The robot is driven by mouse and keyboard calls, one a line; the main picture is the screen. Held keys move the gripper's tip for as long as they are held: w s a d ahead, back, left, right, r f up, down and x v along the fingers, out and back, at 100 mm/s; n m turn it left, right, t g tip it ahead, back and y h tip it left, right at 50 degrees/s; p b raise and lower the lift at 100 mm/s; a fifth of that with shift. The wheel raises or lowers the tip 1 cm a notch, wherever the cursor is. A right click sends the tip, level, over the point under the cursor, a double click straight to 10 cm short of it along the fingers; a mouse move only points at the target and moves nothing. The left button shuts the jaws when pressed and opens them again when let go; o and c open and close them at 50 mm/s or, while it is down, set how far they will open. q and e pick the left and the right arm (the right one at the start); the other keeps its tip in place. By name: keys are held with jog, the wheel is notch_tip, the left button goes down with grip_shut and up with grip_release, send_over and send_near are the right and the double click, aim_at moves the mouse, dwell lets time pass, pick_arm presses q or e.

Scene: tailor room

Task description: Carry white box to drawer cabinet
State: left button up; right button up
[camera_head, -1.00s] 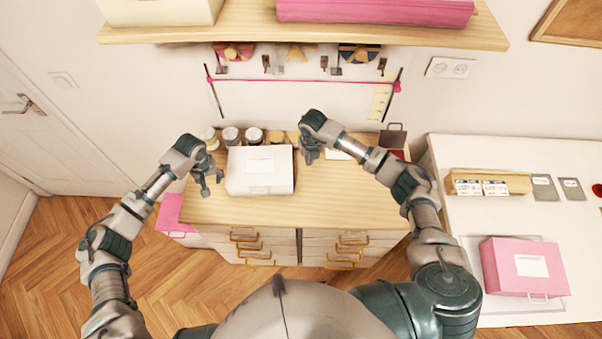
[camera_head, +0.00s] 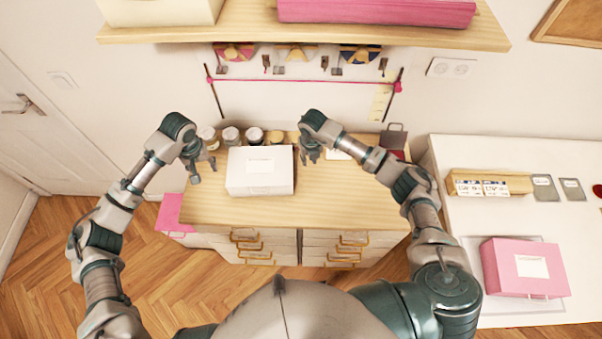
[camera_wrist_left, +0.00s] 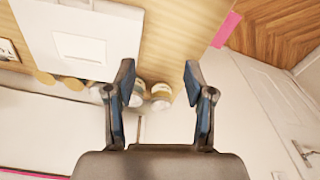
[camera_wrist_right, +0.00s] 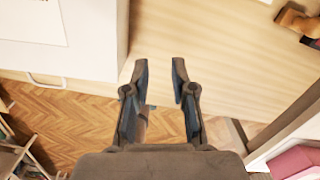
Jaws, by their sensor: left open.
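The white box (camera_head: 261,180) sits on the wooden top of the drawer cabinet (camera_head: 350,205), its label facing up. My left gripper (camera_head: 203,172) is open and empty, a little left of the box and apart from it. The box (camera_wrist_left: 40,20) also shows at the upper left of the left wrist view, outside the fingers (camera_wrist_left: 158,75). My right gripper (camera_head: 310,155) is at the box's right side, near its back corner. In the right wrist view its fingers (camera_wrist_right: 159,70) are apart with nothing between them, and the box (camera_wrist_right: 95,40) is at the upper left.
Several jars (camera_head: 231,136) stand behind the box along the wall. A shelf (camera_head: 300,35) overhangs the cabinet. A pink box (camera_head: 510,270) lies on the white table (camera_head: 455,150) at right. The cabinet top right of the box is mostly clear.

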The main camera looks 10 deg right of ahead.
pick_arm(q)
notch_tip(320, 180, up, 3)
jog(key=shift+s+f, duration=0.1)
jog(key=shift+f, duration=0.05)
pick_arm(e)
notch_tip(320, 180, up, 12)
jog(key=shift+s, duration=0.4)
jog(key=shift+f, duration=0.1)
